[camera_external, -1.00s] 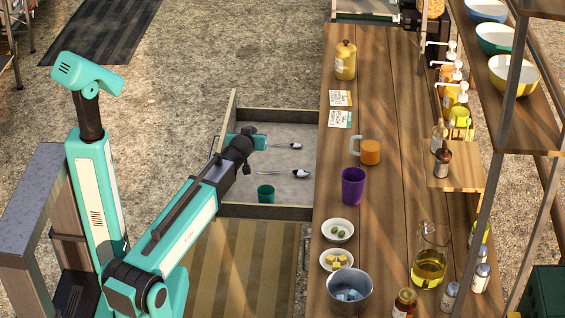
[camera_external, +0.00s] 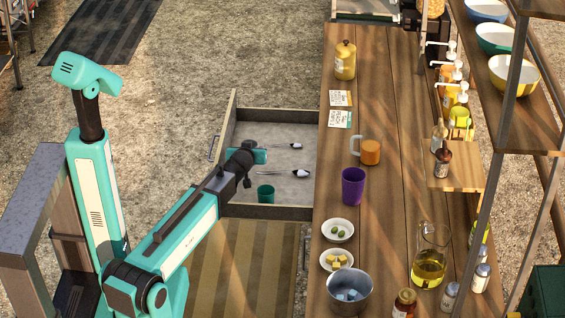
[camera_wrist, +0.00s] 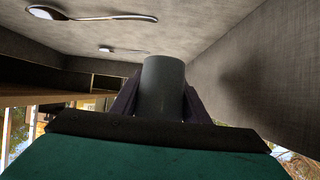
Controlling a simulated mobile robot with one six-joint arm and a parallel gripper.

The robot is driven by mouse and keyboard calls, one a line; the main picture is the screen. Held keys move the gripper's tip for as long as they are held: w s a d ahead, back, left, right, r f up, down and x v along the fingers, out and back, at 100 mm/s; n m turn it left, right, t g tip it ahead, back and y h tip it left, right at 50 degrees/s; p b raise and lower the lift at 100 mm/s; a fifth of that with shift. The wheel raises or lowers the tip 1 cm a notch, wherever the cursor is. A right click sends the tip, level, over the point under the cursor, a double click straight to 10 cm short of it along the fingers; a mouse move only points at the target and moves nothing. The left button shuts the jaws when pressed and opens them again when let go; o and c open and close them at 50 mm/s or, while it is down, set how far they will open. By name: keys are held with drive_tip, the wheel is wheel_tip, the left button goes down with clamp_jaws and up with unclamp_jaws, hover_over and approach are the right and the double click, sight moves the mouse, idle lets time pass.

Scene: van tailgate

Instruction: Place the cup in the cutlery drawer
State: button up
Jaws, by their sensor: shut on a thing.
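The green cup (camera_external: 265,194) is upright inside the open drawer (camera_external: 268,212), near its front left corner. My gripper (camera_external: 254,184) is low in the drawer, at the cup's left side. In the wrist view my gripper's dark fingers (camera_wrist: 158,104) are on both sides of a dark, shaded cylinder, which looks like the cup (camera_wrist: 163,85); they are shut on it. Whether the cup's base rests on the drawer floor cannot be told. Two spoons lie in the drawer, a nearer one (camera_external: 300,174) and a farther one (camera_external: 296,146).
The drawer's walls stand close around my gripper. The wooden counter (camera_external: 390,200) on the right holds a purple cup (camera_external: 353,187), an orange mug (camera_external: 371,152), small bowls (camera_external: 338,230), a metal pot (camera_external: 349,291) and an oil jug (camera_external: 430,262). The drawer's right part is clear around the spoons.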

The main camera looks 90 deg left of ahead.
sight(252, 172)
drive_tip(key=shift+f, duration=1.45)
drive_tip(key=shift+f, duration=0.1)
drive_tip(key=shift+f, duration=1.75)
drive_tip(key=shift+f+b, duration=0.2)
drive_tip(key=shift+b, duration=0.2)
drive_tip(key=o, duration=1)
drive_tip(key=shift+r+p, duration=0.25)
drive_tip(key=shift+p, duration=0.1)
